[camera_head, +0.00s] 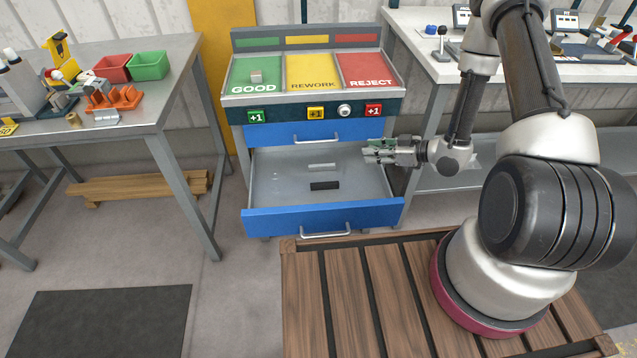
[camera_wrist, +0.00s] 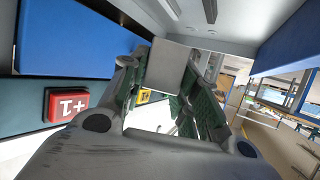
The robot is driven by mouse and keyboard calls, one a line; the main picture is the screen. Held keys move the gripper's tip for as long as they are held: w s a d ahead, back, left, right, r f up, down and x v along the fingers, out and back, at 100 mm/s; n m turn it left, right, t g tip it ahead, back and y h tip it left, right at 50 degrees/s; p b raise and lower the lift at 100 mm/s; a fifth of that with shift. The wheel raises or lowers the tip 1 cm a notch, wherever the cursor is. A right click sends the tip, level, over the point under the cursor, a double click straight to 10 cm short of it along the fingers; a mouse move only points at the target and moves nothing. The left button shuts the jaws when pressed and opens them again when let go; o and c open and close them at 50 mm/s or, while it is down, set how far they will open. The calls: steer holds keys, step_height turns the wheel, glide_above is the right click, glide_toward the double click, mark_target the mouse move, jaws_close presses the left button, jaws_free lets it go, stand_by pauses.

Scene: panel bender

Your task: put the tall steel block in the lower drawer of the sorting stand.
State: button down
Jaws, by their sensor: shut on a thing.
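In the wrist view, a plain light-grey block (camera_wrist: 168,65), which looks like the tall steel block, is pinched between the fingers of my gripper (camera_wrist: 167,88). In the head view, my gripper (camera_head: 372,154) is over the right side of the open lower drawer (camera_head: 276,205), apart from its floor; the held block is hard to make out there. The sorting stand's lower drawer is pulled out, with a blue front and grey inside. A light bar (camera_head: 321,166) and a dark bar (camera_head: 324,185) lie on its floor.
The blue upper drawer (camera_head: 285,134) is shut, just above. The stand's top has GOOD, REWORK and REJECT areas; a small block (camera_head: 256,77) sits on GOOD. A red +1 button (camera_wrist: 67,104) shows near my gripper. The left of the lower drawer's floor is clear.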

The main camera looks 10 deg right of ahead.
steer(key=s+a+f+n+g+y, duration=0.1)
steer(key=s+a+f+n+g, duration=0.1)
steer(key=s+a+f, duration=0.15)
glide_above(362, 195)
steer(key=shift+g, duration=0.3)
step_height(362, 195, down, 4)
steer(key=shift+f, duration=2.6)
steer(key=shift+f, duration=0.1)
steer(key=c, duration=1.1)
jaws_free()
